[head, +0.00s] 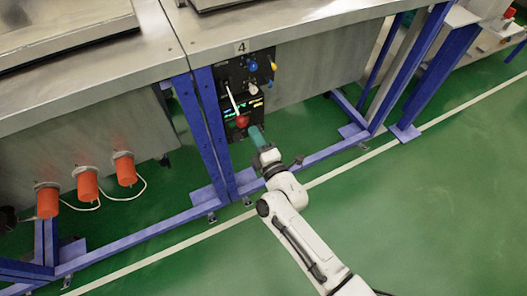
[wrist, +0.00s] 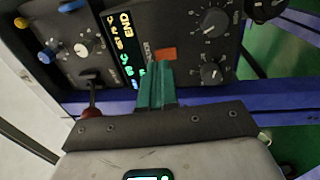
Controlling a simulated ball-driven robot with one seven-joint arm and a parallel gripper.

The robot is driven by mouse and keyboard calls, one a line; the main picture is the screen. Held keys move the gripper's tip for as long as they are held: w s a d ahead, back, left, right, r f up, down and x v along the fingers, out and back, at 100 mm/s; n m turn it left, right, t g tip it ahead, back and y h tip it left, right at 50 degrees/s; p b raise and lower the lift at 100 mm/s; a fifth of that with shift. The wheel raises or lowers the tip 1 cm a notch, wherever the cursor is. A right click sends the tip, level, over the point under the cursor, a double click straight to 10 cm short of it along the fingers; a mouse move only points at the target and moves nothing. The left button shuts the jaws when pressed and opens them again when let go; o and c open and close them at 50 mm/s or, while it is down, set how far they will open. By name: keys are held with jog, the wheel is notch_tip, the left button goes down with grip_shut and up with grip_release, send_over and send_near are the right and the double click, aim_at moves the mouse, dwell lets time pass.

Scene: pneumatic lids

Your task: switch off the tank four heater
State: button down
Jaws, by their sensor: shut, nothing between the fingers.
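The tank marked 4 has a black control panel (head: 232,76) below its top edge, beside a blue leg. In the wrist view the panel shows a lit display (wrist: 122,45), black dials (wrist: 213,22) and a small orange-red switch (wrist: 165,53). I cannot read the switch's label or tell its position. My gripper (head: 254,130) is at the panel's lower end, its teal fingers shut and empty. In the wrist view the gripper (wrist: 160,68) points at the panel just below the orange-red switch. Whether the fingertips touch the panel is unclear.
A lever with a red ball (head: 242,121) sticks out close beside my fingers; the red ball also shows in the wrist view (wrist: 91,113). Blue, yellow and white knobs (head: 253,66) sit higher up. Green floor to the right is clear.

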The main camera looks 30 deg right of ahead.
jog(key=shift+w+r+b, duration=0.15)
jog(key=shift+w+b, duration=0.3)
jog(key=shift+w, duration=1.15)
